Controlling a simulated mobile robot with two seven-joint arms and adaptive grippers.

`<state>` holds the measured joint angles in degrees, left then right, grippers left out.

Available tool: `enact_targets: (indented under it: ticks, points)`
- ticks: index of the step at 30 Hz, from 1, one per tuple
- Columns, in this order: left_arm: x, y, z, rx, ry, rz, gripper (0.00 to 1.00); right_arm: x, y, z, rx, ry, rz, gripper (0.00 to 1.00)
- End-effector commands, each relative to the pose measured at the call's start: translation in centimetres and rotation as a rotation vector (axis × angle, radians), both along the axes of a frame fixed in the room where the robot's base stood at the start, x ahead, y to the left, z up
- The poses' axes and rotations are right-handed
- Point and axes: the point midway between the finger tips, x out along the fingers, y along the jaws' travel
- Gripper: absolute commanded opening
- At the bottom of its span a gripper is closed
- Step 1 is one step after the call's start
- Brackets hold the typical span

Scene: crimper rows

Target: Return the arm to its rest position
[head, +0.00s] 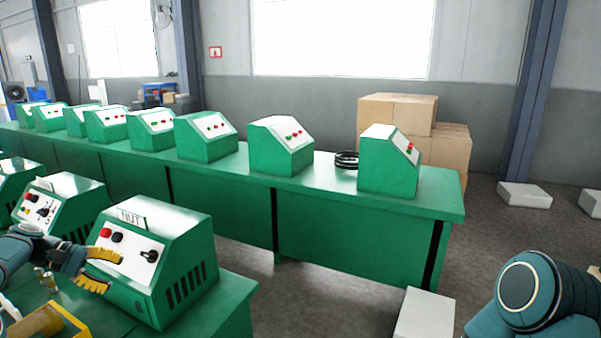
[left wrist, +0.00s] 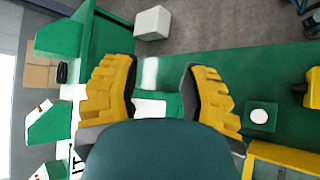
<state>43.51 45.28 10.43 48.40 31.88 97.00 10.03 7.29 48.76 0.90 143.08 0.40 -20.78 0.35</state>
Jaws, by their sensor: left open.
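My left gripper (head: 112,270) is in the lower left of the head view, just in front of a green machine box (head: 185,250) marked NUT, with a red button and a black knob on its white panel. Its yellow fingers are spread apart. In the left wrist view the two yellow fingers (left wrist: 160,85) stand wide with nothing held between them; green and white surfaces show behind the gap. I cannot tell whether a finger touches the box. A teal link of my right arm shows at the lower right of the head view; its gripper is out of frame.
A long green bench (head: 350,225) with several green boxes runs behind. Cardboard boxes (head: 398,112) stand past it. A white block (head: 425,315) is on the floor.

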Motion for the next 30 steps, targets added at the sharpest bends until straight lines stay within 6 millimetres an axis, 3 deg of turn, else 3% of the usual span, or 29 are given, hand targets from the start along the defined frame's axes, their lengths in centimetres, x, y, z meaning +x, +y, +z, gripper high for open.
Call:
enact_targets:
  ticks: [9, 14, 17, 21, 25, 30]
  points:
    - [2.8, -8.1, -9.7, 0.117, 0.081, 0.005, 0.44, 0.0, 0.0, 0.0, 0.0, 0.0, 0.001, 0.0]
    - [2.2, -14.3, -16.4, 0.236, 0.115, -0.026, 0.44, 0.0, 0.0, 0.0, 0.0, 0.0, 0.0, 0.0]
    - [0.5, -18.9, -21.0, 0.336, 0.117, -0.069, 0.44, 0.0, 0.0, 0.0, 0.0, 0.0, 0.0, 0.0]
    - [-3.6, -24.7, -26.2, 0.479, 0.083, -0.15, 0.44, 0.0, 0.0, 0.0, 0.0, 0.0, 0.0, 0.0]
    - [-8.6, -29.2, -29.5, 0.597, 0.016, -0.244, 0.44, 0.0, 0.0, 0.0, 0.0, 0.0, 0.0, 0.0]
    - [-15.7, -33.9, -31.4, 0.709, -0.116, -0.372, 0.44, 0.0, 0.0, 0.0, 0.0, 0.0, 0.0, 0.0]
